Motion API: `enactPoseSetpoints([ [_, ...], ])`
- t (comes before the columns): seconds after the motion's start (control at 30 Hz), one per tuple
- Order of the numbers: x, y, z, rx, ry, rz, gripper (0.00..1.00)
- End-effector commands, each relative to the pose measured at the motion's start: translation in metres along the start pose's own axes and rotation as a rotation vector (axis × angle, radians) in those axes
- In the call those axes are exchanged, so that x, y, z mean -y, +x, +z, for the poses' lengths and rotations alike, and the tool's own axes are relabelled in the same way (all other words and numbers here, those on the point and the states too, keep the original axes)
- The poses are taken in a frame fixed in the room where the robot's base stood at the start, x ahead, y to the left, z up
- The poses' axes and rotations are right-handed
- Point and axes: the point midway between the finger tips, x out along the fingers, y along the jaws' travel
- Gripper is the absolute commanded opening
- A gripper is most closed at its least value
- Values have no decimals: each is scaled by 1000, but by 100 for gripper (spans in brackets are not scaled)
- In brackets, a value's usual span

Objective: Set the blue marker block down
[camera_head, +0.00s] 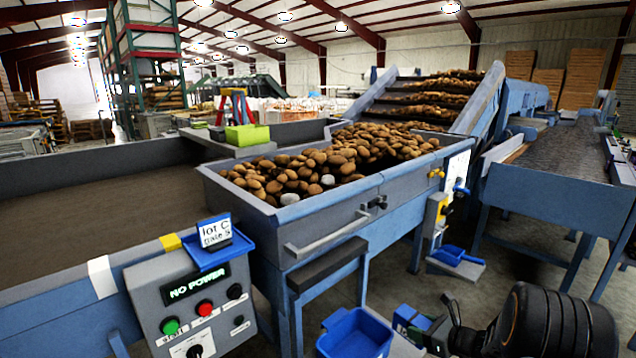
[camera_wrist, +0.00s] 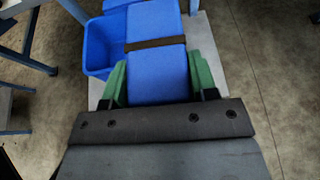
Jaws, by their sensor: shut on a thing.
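The blue marker block (camera_wrist: 155,22) has a dark band across it and fills the upper middle of the wrist view. My gripper (camera_wrist: 158,78) is shut on it, with a green finger against each side. In the head view the block (camera_head: 403,319) shows small at the bottom, right of a blue bin (camera_head: 355,335). In the wrist view that bin (camera_wrist: 97,50) is left of the block, and a pale grey surface (camera_wrist: 205,40) shows below and beside the block. The block's underside is hidden, so I cannot tell whether it touches anything.
A potato hopper (camera_head: 330,205) stands behind, filled with potatoes. A control box (camera_head: 195,300) reading NO POWER is at the lower left. A small blue tray (camera_head: 450,256) sits beyond my gripper. Bare concrete floor (camera_wrist: 255,80) lies to the right in the wrist view.

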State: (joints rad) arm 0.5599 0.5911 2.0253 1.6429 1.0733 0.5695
Motion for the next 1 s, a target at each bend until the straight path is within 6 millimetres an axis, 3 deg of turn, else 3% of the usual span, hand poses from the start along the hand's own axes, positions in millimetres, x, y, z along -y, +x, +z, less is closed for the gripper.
enactPoseSetpoints([
  [0.4,-32,-2,36,-2,61,-137,17],
  [0.7,-75,-15,89,-3,93,-214,17],
  [1.0,-107,-18,128,-1,82,-195,17],
])
